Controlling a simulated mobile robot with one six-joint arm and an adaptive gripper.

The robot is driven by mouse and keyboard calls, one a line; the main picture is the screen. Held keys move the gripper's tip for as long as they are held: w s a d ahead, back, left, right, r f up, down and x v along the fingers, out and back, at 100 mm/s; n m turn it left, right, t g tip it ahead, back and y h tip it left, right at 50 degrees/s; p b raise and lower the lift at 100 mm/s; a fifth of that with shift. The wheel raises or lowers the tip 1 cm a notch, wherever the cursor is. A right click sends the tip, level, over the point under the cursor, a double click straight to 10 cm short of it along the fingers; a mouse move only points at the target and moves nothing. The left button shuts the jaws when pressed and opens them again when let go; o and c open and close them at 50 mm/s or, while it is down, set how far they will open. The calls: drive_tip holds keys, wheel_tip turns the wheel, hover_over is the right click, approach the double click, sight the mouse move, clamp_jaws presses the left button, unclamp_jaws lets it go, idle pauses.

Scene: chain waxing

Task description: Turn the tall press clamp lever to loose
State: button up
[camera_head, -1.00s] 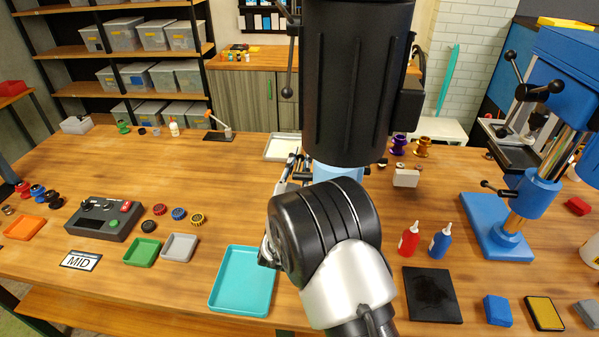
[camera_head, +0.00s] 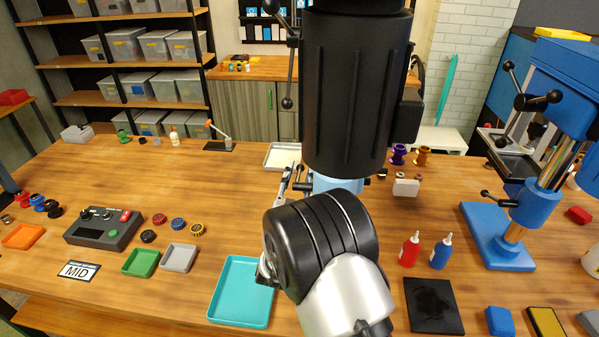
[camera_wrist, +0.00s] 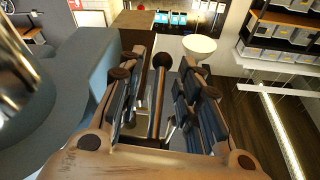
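In the wrist view, a lever (camera_wrist: 157,97), a thin rod with a dark ball end, stands between the two fingers of my gripper (camera_wrist: 160,92). It appears to be the clamp lever. The fingers are apart, with a gap visible on each side of the rod. A large blue-grey press body (camera_wrist: 65,95) fills the left of that view. In the head view, my gripper (camera_head: 291,180) shows only in part behind my black and silver wrist. The press there is mostly hidden behind my arm; a light-blue part (camera_head: 338,186) shows. The lever's base is hidden.
A blue press (camera_head: 495,235) with black-ball levers stands at the right. Red (camera_head: 410,251) and blue (camera_head: 441,252) bottles stand near it. A teal tray (camera_head: 225,318) lies at the front, near my wrist.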

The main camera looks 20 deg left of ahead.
drive_tip(key=v, duration=1)
drive_tip(key=shift+s, duration=0.3)
drive_tip(key=shift+c, duration=0.2)
